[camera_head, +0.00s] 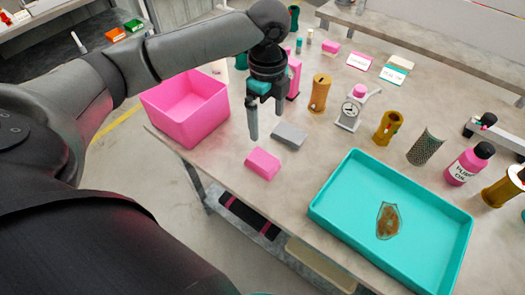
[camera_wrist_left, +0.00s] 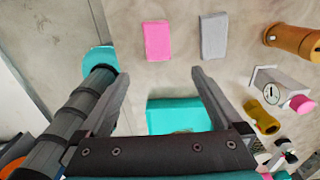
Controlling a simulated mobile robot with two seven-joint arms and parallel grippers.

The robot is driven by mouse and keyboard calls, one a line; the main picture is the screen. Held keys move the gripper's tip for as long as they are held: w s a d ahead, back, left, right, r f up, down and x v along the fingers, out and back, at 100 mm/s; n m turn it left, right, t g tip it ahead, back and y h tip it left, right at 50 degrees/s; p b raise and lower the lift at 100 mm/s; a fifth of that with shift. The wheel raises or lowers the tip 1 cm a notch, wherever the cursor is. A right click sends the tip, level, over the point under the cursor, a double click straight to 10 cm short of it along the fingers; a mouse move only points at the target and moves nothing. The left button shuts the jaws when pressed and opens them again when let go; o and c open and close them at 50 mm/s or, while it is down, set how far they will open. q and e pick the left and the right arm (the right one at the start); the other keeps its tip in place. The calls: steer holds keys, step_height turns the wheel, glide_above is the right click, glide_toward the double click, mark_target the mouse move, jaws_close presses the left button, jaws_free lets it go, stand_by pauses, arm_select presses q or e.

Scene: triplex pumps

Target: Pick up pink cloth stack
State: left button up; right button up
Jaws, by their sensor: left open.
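The pink cloth stack (camera_head: 263,164) is a small flat pink block lying on the table near its front edge, in front of a similar grey block (camera_head: 290,135). My right gripper is not in view.
A pink bin (camera_head: 187,108) stands at the table's left edge. A teal tray (camera_head: 335,222) holding a brown part (camera_head: 388,221) is at front right. A brown cylinder (camera_head: 320,92), a dial gauge (camera_head: 351,110) and a pink bottle (camera_head: 468,163) stand behind.

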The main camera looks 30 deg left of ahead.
arm_select(q)
steer(key=b, duration=0.3)
glide_above(263, 160)
steer(key=f, duration=0.9)
steer(key=shift+w+d+f, duration=0.15)
steer(key=shift+w+f, duration=0.1)
steer(key=shift+f, duration=0.15)
steer(key=f, duration=0.3)
steer(key=f+b, duration=0.1)
steer(key=shift+s+a+f, duration=0.15)
steer(key=shift+s+a, duration=0.05)
steer(key=shift+s, duration=0.1)
steer(key=shift+f, duration=0.4)
steer(key=shift+c, duration=0.2)
steer(key=c, duration=1.2)
steer(key=shift+r, duration=0.1)
steer(key=shift+c, duration=0.2)
step_height(263, 160, up, 20)
steer(key=p, duration=0.5)
